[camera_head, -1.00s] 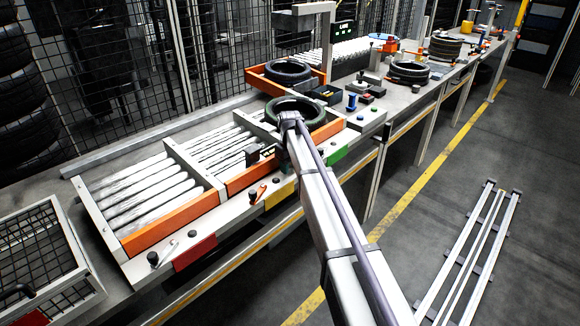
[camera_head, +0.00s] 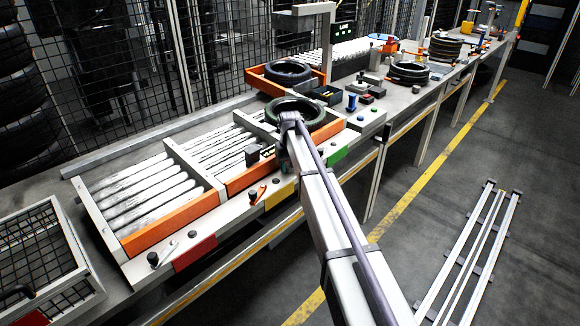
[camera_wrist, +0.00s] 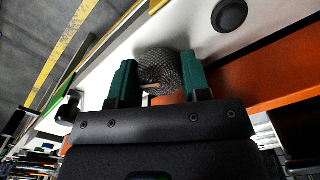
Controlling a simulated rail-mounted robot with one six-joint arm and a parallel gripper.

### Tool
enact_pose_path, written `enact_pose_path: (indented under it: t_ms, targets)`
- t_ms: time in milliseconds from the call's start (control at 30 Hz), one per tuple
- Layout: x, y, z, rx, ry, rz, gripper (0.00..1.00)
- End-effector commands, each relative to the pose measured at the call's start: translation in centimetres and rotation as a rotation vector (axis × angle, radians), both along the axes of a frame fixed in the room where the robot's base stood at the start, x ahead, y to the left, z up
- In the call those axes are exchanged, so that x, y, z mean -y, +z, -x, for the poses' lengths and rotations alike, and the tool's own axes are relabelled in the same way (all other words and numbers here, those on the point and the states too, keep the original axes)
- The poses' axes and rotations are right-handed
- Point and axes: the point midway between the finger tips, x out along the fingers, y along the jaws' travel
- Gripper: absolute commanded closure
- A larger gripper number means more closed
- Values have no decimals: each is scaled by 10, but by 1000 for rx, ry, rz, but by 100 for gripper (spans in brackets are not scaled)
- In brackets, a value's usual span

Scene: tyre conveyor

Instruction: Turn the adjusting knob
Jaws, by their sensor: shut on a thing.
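The adjusting knob (camera_wrist: 158,66) is a dark, round, finely knurled knob on the white front ledge of the conveyor, seen in the wrist view. A small pale pointer mark shows at its lower edge. My gripper (camera_wrist: 160,76) has its two green fingers on either side of the knob and is shut on it. In the head view, my arm's end is down at the conveyor's front ledge, and my own arm hides the knob there.
A dark black knob (camera_wrist: 230,15) sits close by on the white ledge. An orange rail (camera_wrist: 265,75) runs beside the fingers. A tyre (camera_head: 296,108) lies on the conveyor just behind my wrist. Other small knobs (camera_head: 153,258) and coloured plates (camera_head: 195,252) line the ledge at left.

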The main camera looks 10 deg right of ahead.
Motion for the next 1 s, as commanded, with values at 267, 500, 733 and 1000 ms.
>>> enact_pose_path:
  t_ms: [267, 500, 733, 1000]
  targets:
    - [0, 0, 0, 0, -262, 0, 80]
    - [0, 0, 0, 0, -489, 0, 80]
    - [0, 0, 0, 0, -704, 0, 80]
    - [0, 0, 0, 0, -913, 0, 80]
